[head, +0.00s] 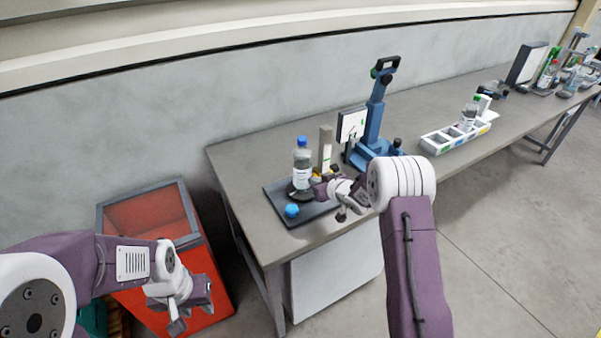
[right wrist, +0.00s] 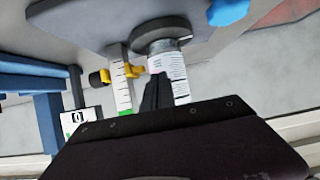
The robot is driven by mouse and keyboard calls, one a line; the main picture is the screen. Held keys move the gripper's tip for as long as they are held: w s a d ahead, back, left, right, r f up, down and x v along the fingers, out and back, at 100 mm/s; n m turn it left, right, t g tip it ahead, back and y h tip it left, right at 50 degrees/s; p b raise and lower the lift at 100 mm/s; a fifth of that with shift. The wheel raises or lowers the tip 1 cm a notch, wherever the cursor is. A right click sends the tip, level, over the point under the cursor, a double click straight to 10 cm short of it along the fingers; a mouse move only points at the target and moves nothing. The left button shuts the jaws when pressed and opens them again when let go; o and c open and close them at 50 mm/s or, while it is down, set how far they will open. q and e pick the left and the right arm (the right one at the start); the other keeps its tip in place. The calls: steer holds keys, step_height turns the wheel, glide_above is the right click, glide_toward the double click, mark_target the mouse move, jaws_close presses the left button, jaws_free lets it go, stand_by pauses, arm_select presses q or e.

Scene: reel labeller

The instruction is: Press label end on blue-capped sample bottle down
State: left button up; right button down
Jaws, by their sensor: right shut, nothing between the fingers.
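The clear, blue-capped sample bottle (head: 302,160) stands upright on a round dark base on a dark grey plate (head: 272,193). It bears a white printed label, which shows closely in the right wrist view (right wrist: 181,82); I cannot tell whether the label's end stands off. My right gripper (head: 320,188) is low beside the bottle, right of it in the head view. Its dark fingers (right wrist: 158,86) are shut and empty, at or very near the label; contact is unclear.
A pale scale post (head: 326,147) with a yellow clamp (right wrist: 130,71) stands close beside the bottle. A blue knob (head: 292,210) is on the plate's front. A blue stand (head: 375,115) and white tray (head: 455,137) are further right. The red bin (head: 150,215) stands left of the table.

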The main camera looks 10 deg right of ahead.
steer(key=shift+w+d, duration=0.15)
steer(key=shift+d, duration=0.2)
stand_by(0.5)
steer(key=s, duration=0.2)
steer(key=s+d, duration=0.2)
steer(key=s, duration=0.1)
steer(key=shift+s, duration=0.3)
stand_by(0.5)
